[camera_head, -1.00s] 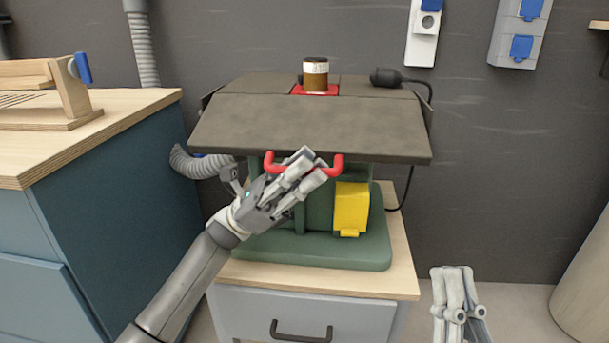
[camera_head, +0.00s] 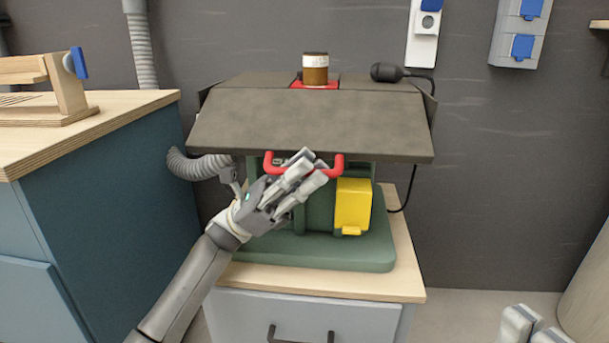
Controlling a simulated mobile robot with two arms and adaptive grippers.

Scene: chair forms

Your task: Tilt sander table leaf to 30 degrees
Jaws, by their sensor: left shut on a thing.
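The sander's table leaf (camera_head: 310,120) is a dark grey plate on the front of the green sander (camera_head: 316,247). It slopes down toward me; I cannot read its exact angle. A red handle (camera_head: 337,166) sits under its front edge. My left gripper (camera_head: 305,169) is shut on the red handle, with its fingers covering the handle's middle. My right gripper (camera_head: 527,326) shows only in part at the bottom right edge, away from the sander; its fingertips are cut off from a clear view.
The sander stands on a wood-topped drawer cabinet (camera_head: 395,278). A brown jar (camera_head: 315,69) and a black corded bulb-shaped thing (camera_head: 386,73) are at its top. A yellow box (camera_head: 352,205) is on its front. A blue cabinet (camera_head: 110,215) stands close on the left.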

